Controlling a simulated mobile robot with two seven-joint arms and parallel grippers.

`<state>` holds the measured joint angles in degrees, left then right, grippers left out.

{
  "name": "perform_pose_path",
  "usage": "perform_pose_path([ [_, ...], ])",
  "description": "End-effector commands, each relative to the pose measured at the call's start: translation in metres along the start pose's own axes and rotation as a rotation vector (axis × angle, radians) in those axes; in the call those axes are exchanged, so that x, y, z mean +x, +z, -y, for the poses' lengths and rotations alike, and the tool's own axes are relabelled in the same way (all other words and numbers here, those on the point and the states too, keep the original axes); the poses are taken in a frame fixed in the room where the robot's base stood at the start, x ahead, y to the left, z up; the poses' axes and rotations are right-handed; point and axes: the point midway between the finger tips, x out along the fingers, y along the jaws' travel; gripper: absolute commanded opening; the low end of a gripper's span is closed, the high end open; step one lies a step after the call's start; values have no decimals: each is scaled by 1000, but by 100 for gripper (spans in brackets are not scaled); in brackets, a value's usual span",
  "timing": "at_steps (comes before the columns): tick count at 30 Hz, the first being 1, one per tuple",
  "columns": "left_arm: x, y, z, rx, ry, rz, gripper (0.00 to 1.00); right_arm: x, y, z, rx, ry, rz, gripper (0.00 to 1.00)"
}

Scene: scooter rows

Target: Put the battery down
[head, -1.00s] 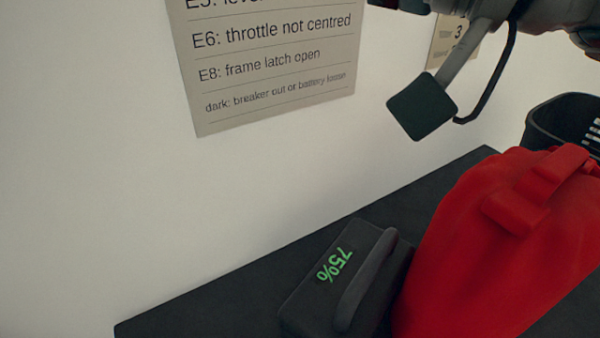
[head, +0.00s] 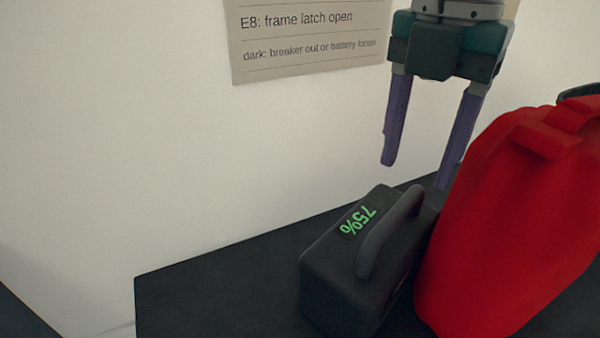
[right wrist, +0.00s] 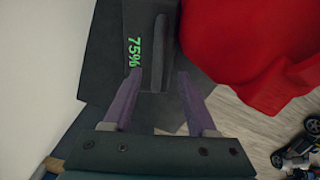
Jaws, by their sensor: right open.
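The battery (head: 345,265) is a black box with a green 75% readout and a dark carrying handle (head: 392,232) on top. It sits upright on the black tabletop (head: 215,295). My right gripper (head: 417,172) is open and empty above and behind the battery, its purple fingers pointing down. In the right wrist view, the open fingers of my right gripper (right wrist: 160,75) reach toward the battery (right wrist: 137,25), with the handle lying between their tips in the picture. My left gripper is not in view.
A large red container (head: 510,220) stands close beside the battery on the right. A white wall with a printed error-code sheet (head: 305,40) rises behind. The tabletop left of the battery is clear. A small scooter-like object (right wrist: 297,150) shows on the floor in the right wrist view.

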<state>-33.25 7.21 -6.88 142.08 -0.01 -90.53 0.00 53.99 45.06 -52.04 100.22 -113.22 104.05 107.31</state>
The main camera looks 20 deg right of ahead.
Motion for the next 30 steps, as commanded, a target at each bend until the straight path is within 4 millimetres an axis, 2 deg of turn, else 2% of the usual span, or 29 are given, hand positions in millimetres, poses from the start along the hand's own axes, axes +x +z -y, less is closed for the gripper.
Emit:
perform_pose_path([
  [3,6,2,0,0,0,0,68,22,-1,0,1,-3,-4,57],
  [8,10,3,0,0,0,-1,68,41,-2,0,-1,-2,-5,57],
  [15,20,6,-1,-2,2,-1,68,78,-4,-2,0,-1,-5,57],
  [18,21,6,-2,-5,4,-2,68,84,-4,-3,-1,1,-5,57],
  [25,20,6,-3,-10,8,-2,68,84,-4,-3,-1,2,-5,56],
  [30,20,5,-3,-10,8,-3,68,84,-4,-3,-1,2,-5,37],
])
